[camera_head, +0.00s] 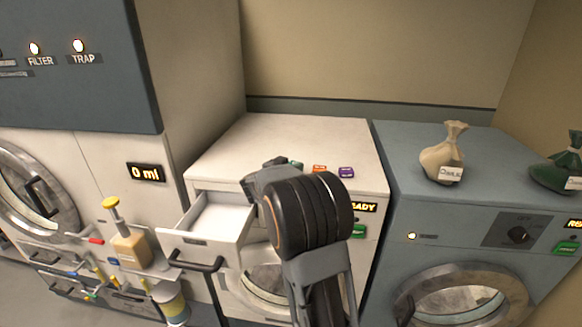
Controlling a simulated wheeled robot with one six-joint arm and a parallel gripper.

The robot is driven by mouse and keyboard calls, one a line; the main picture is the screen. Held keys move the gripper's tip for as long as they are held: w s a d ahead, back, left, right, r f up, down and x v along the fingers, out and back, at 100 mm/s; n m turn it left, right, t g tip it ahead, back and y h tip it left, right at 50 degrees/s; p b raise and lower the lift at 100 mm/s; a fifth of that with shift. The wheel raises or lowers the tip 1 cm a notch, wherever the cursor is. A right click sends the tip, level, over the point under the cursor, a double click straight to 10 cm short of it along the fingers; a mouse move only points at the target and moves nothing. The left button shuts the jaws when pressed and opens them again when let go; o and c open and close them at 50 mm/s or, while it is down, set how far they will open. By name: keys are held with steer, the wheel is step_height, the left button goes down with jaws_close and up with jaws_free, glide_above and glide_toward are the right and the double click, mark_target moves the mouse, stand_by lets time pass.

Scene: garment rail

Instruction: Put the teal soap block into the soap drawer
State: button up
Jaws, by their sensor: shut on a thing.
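My gripper (272,172) is above the front left part of the white washer's top, close to the open drawer's right side. It is shut on the teal soap block (296,163), of which only a small teal sliver shows; my wrist and gripper hide the rest. The soap drawer (196,247) is pulled out of the white washer at the left, and the visible part of its inside is pale and empty. My gripper is to the right of and behind the drawer's opening.
An orange block (320,169) and a purple block (346,172) lie on the white washer's top (290,135). A tan sack (443,155) and a green sack (562,168) stand on the blue-grey washer (400,150). A pump bottle (130,247) stands left of the drawer.

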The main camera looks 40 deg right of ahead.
steer(key=shift+f, duration=0.15)
steer(key=o, duration=0.9)
steer(key=shift+f+b, duration=0.15)
steer(key=shift+b, duration=0.45)
